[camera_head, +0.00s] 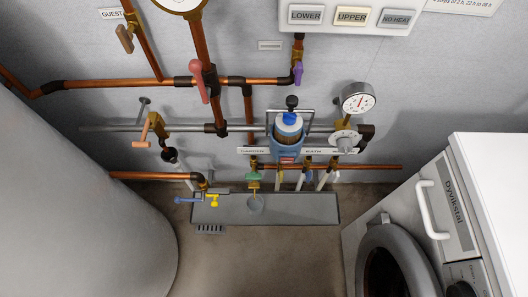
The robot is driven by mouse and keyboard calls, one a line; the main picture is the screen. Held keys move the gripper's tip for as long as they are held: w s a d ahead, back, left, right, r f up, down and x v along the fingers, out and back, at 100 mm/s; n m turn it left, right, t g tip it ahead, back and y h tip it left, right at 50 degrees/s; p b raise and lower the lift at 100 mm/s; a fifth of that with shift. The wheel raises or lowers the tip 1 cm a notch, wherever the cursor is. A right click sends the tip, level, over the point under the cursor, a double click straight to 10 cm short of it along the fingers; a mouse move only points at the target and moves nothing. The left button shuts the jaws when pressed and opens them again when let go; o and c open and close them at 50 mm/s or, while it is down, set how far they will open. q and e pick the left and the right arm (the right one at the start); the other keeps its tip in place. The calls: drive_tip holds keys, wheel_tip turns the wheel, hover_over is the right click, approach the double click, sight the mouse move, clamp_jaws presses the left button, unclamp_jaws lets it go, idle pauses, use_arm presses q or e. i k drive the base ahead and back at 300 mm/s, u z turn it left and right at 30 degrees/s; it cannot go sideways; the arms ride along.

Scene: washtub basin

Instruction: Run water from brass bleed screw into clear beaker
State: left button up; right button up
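A small brass fitting (254,186) hangs below a green handle (253,177) low on the wall pipes, at the middle of the head view. I cannot tell for sure whether it is the bleed screw. Directly below it a small greyish cup-shaped vessel (256,205) stands in the grey basin (305,210). It may be the clear beaker, but it is too small to tell, and no water can be made out. A yellow-handled fitting (213,200) and a blue-handled one (187,199) sit at the basin's left end. Neither of my grippers is in view.
A large grey tank (75,190) fills the left side. A washing machine (440,220) stands at the right. Copper pipes with a red lever (198,80) and a blue pump-like unit (288,132) cross the wall. The floor (260,262) before the basin is clear.

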sight(254, 185)
drive_tip(key=z, duration=0.05)
drive_tip(key=k, duration=1.75)
drive_tip(key=u, duration=0.55)
drive_tip(key=i, duration=1)
drive_tip(key=z, duration=1.5)
drive_tip(key=i, duration=0.5)
